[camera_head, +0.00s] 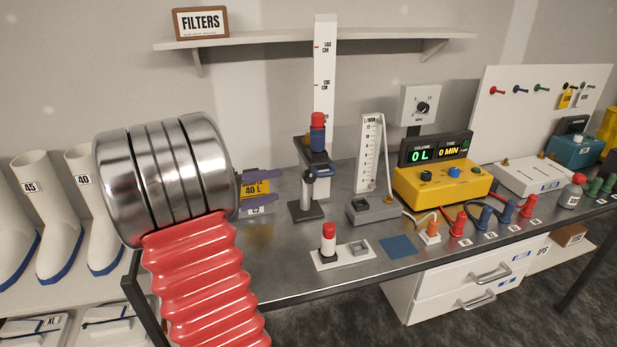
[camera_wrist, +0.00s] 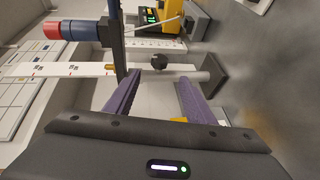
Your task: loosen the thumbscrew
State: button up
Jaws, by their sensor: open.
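The black thumbscrew (camera_wrist: 159,61) shows in the wrist view as a round ribbed knob just beyond my fingertips, between their lines of reach. In the head view the dark thumbscrew (camera_head: 309,176) sits at the top of a short grey post, beside the tall white scale (camera_head: 325,60). The post's dark base (camera_wrist: 216,76) lies at the right in the wrist view. My gripper (camera_head: 280,188) has two purple fingers, spread apart and pointing at the post from the left. In the wrist view my gripper (camera_wrist: 160,77) is open, with nothing clasped; a gap to the knob seems to remain.
A red and blue cylinder (camera_head: 317,128) stands on a dark carriage (camera_head: 316,157) by the scale, behind the post. A red-capped white cylinder (camera_head: 328,240) stands in front. A large metal canister (camera_head: 165,175) with a red hose is at left. A yellow box (camera_head: 442,183) is at right.

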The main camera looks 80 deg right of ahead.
aim_at(304, 179)
jog(key=shift+d, duration=0.1)
jog(key=x, duration=1.3)
jog(key=shift+s+d, duration=0.15)
jog(key=shift+d, duration=0.1)
jog(key=shift+c, duration=0.3)
jog(key=shift+f, duration=0.1)
jog(key=c, duration=0.9)
jog(key=shift+d, duration=0.2)
jog(key=shift+c, duration=0.5)
jog(key=shift+a, duration=0.15)
jog(key=shift+f, duration=0.1)
